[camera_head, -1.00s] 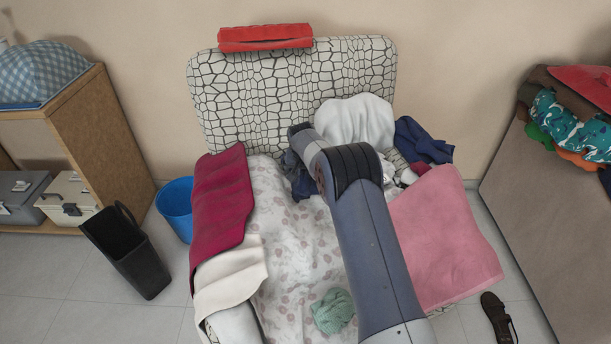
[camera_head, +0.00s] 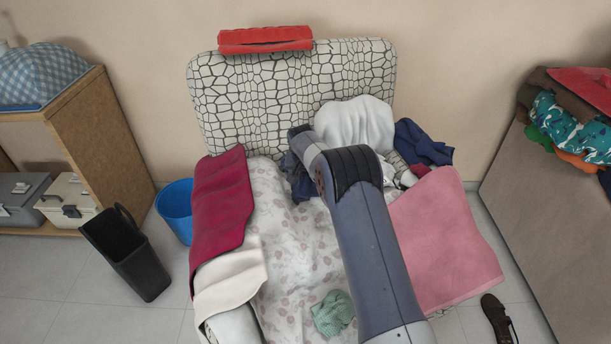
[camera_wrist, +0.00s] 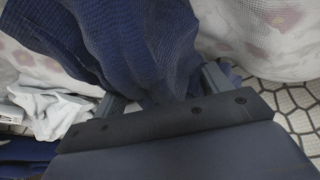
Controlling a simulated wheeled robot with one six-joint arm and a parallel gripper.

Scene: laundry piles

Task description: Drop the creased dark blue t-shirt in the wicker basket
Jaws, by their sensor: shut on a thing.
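My gripper (camera_wrist: 165,92) is shut on a dark blue creased cloth (camera_wrist: 140,40), which looks like the dark blue t-shirt. It hangs in folds between the fingers and fills much of the wrist view. In the head view, part of this cloth (camera_head: 299,178) shows left of my arm, over the patterned chair. The fingers are hidden there behind my arm. A second dark blue garment (camera_head: 422,142) lies crumpled at the chair's back right. No wicker basket is in view.
The chair (camera_head: 240,100) holds a white cushion (camera_head: 355,125), a crimson cloth (camera_head: 222,200), a pink cloth (camera_head: 445,240) and a green cloth (camera_head: 333,313). A shoe (camera_head: 498,318) lies on the floor right.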

